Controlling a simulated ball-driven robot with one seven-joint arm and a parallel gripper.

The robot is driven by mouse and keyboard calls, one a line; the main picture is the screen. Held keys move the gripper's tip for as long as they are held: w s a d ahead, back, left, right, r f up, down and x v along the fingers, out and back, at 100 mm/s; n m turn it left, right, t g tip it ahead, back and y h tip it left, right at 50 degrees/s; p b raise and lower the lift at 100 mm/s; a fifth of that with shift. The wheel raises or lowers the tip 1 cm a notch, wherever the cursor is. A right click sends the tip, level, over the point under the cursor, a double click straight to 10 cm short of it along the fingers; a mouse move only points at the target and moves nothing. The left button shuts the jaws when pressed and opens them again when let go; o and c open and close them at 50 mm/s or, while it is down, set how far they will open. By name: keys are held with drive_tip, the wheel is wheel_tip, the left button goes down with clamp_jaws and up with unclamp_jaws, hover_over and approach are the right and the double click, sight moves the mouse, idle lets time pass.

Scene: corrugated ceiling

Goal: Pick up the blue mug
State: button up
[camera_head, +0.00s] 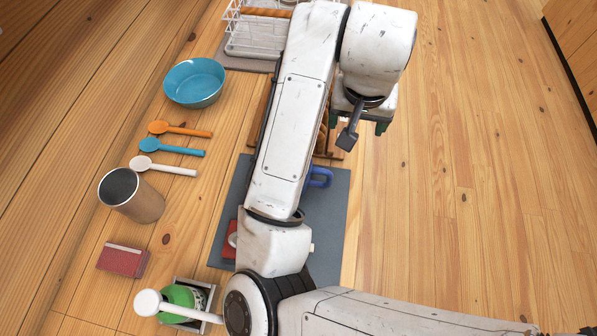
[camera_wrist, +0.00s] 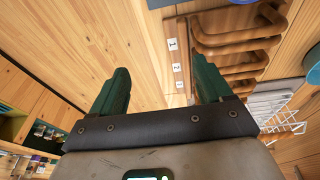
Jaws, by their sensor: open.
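The blue mug (camera_head: 320,177) shows only as a blue handle and a sliver of body at the right side of my arm in the head view. It is on a dark grey mat (camera_head: 325,215), and my arm hides most of it. My gripper (camera_head: 357,122) hangs above it in the picture, right of the arm, apart from the mug. In the wrist view, its two green fingers (camera_wrist: 162,75) are spread with nothing between them. A small piece of a dark blue object (camera_wrist: 243,1) shows at the top edge there; I cannot tell if it is the mug.
A wooden rack (camera_wrist: 225,45) with numbered tags is close to the right finger. A white wire dish rack (camera_head: 240,40) stands at the back. A teal bowl (camera_head: 194,82), several spoons, a brown cup (camera_head: 131,195) and a red box (camera_head: 123,261) are left. Floor at right is clear.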

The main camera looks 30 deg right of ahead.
drive_tip(key=g+y, duration=0.2)
hover_over(323, 173)
drive_tip(key=shift+w+d+f, duration=0.15)
drive_tip(key=shift+f, duration=0.2)
drive_tip(key=shift+w+d+f, duration=0.15)
drive_tip(key=shift+f, duration=0.2)
wheel_tip(323, 173, down, 11)
drive_tip(key=shift+s+a+r+p, duration=0.1)
drive_tip(key=shift+a+r+p, duration=0.1)
drive_tip(key=shift+p, duration=0.95)
drive_tip(key=shift+d, duration=0.1)
drive_tip(key=c, duration=1.3)
